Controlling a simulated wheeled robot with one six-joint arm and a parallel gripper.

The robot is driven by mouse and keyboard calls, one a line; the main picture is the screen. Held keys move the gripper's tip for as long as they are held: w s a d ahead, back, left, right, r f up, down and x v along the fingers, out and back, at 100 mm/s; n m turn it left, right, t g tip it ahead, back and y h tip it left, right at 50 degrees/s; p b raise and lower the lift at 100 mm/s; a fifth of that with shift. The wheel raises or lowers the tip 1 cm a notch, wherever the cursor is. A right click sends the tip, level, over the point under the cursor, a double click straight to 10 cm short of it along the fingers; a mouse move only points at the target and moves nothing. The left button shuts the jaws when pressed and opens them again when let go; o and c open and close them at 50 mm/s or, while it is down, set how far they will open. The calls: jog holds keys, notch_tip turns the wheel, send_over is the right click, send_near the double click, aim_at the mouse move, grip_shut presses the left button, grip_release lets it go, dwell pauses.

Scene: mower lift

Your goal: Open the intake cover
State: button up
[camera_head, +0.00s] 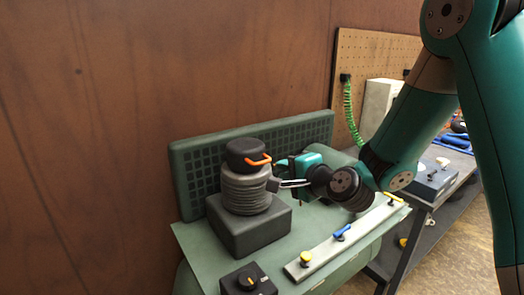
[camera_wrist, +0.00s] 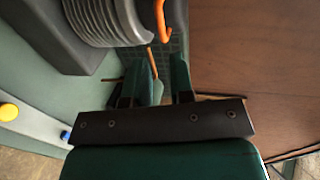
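The intake cover (camera_head: 245,151) is a black cap with an orange handle (camera_head: 258,161), on top of a grey ribbed cylinder (camera_head: 246,194) that stands on a dark box. The cap appears seated on the cylinder. My gripper (camera_head: 277,174) is just right of the cap, close to the orange handle. In the wrist view, the two fingers of my gripper (camera_wrist: 168,84) stand apart with a gap between them. The orange handle (camera_wrist: 162,20) shows ahead of the fingertips, not between them. A thin orange strip (camera_wrist: 152,62) shows beside the left finger; I cannot tell what it belongs to.
A green grille panel (camera_head: 320,128) stands behind the cylinder. A light bar (camera_head: 330,250) with yellow and blue knobs lies in front right. A black knob box (camera_head: 248,281) is at the front edge. A wooden wall (camera_head: 150,80) closes the left and back.

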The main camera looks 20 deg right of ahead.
aim_at(263, 163)
jog(key=p+x, duration=0.4)
jog(key=x, duration=0.6)
jog(key=shift+w+a, duration=0.1)
jog(key=shift+w, duration=0.15)
grip_shut()
